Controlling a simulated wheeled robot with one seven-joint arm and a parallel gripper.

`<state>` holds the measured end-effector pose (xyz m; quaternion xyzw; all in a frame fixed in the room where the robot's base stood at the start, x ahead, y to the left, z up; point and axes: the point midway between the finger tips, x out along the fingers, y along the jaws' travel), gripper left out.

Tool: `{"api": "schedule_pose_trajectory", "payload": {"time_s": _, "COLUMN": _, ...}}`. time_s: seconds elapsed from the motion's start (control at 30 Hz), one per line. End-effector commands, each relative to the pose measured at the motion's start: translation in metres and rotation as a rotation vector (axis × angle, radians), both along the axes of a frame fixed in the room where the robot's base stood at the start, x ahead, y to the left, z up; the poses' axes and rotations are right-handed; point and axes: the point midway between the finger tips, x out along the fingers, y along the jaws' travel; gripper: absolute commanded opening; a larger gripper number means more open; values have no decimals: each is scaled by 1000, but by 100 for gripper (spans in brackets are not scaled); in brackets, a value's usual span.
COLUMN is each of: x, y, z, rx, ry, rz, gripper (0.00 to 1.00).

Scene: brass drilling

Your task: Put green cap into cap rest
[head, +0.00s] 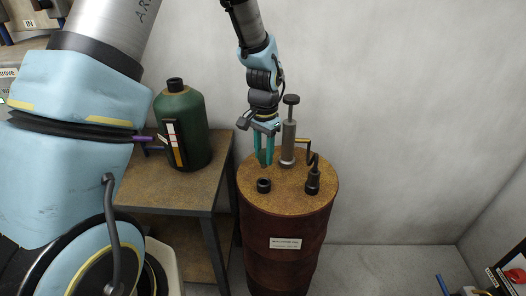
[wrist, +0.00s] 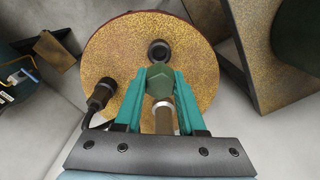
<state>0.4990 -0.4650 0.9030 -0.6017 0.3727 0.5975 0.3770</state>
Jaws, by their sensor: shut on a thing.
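My gripper (head: 264,161) is shut on the green cap and hangs over the drum's top, close to the pump cylinder. In the wrist view the green cap (wrist: 160,82) is a dark green faceted piece between the teal fingers; in the head view I cannot make it out apart from the fingers. A dark round ring with a hole (head: 264,186), seemingly the cap rest, stands on the drum top, nearer the head camera than the fingers. In the wrist view this ring (wrist: 159,51) lies just beyond the fingertips, and its hole looks empty.
The rusty drum (head: 285,225) also bears a grey pump cylinder (head: 289,145) with a black knob and a dark nozzle (head: 313,180) on a bent pipe. A green bottle (head: 186,130) stands on the side table (head: 165,195) at left. Right of the drum is open floor.

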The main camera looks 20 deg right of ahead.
Motion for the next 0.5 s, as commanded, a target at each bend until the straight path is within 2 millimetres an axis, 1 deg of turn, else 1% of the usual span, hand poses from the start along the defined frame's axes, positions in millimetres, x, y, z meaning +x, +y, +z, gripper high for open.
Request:
{"api": "schedule_pose_trajectory", "payload": {"time_s": 0.03, "x": 0, "y": 0, "z": -5, "rx": 0, "ry": 0, "rz": 0, "gripper": 0}}
{"api": "schedule_pose_trajectory", "payload": {"time_s": 0.5, "x": 0, "y": 0, "z": -36, "rx": 1, "ry": 0, "rz": 0, "gripper": 0}}
